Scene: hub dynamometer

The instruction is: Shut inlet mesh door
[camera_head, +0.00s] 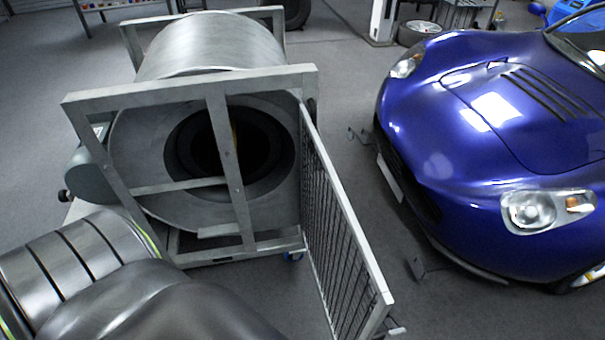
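The inlet mesh door (338,240) is a grey framed mesh panel on the right side of the fan's metal frame (228,160). It stands open, swung out toward me from the frame's right upright. A small handle or latch piece (396,331) sticks out at its near lower end. The round fan inlet (232,148) behind the frame is dark and uncovered. A large grey arm link of mine fills the lower left. Neither of my grippers shows in this view.
A blue sports car (470,130) stands close to the right of the door, with a strip of bare floor between. Small metal floor brackets (425,268) lie near the car. A loose wheel (418,32) lies at the back. Grey floor is free at the left.

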